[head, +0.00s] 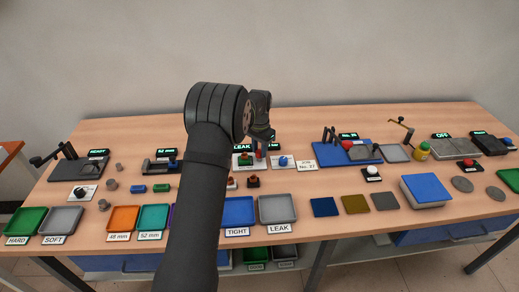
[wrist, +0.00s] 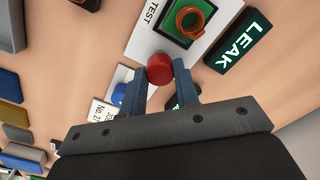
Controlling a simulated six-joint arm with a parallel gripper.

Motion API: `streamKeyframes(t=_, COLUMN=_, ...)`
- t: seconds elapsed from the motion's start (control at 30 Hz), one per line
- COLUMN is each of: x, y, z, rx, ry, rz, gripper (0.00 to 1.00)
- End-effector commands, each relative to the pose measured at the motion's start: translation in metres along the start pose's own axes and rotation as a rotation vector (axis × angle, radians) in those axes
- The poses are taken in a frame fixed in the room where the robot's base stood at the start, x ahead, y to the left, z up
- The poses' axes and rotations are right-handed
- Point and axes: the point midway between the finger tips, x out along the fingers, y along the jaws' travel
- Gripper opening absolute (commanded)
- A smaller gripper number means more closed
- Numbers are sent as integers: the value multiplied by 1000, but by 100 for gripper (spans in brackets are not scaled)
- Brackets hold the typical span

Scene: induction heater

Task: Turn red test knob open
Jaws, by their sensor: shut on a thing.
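The red test knob (wrist: 160,68) shows in the wrist view on a white plate labelled TEST (wrist: 143,40). My gripper (wrist: 159,78) has its two blue fingers closed around the knob, one on each side. In the head view my gripper (head: 262,140) is over the middle of the table, partly hidden by my arm. A green pad with an orange ring-shaped part (wrist: 190,20) sits on the same plate beside the knob. A display reading LEAK (wrist: 238,42) stands next to the plate; it also shows in the head view (head: 242,147).
A blue knob (wrist: 119,94) on a white plate is close beside my gripper, near a card reading No. 27 (head: 306,164). Blue TIGHT (head: 238,211) and grey LEAK (head: 277,209) trays lie in front. A blue fixture board (head: 330,152) is to the right.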

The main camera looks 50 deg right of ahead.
Motion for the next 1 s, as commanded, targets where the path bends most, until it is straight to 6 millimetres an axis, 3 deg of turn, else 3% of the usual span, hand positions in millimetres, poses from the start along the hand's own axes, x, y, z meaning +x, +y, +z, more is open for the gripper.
streamKeyframes(t=0.47, x=-1, y=0, z=-1, rx=17, ry=3, rz=-1, gripper=6)
streamKeyframes(t=0.5, x=-1, y=0, z=-1, rx=17, ry=3, rz=-1, gripper=30)
streamKeyframes(t=0.6, x=-1, y=0, z=-1, rx=17, ry=2, rz=-1, gripper=50)
streamKeyframes(t=1.0, x=-8, y=0, z=-1, rx=16, ry=2, rz=-1, gripper=50)
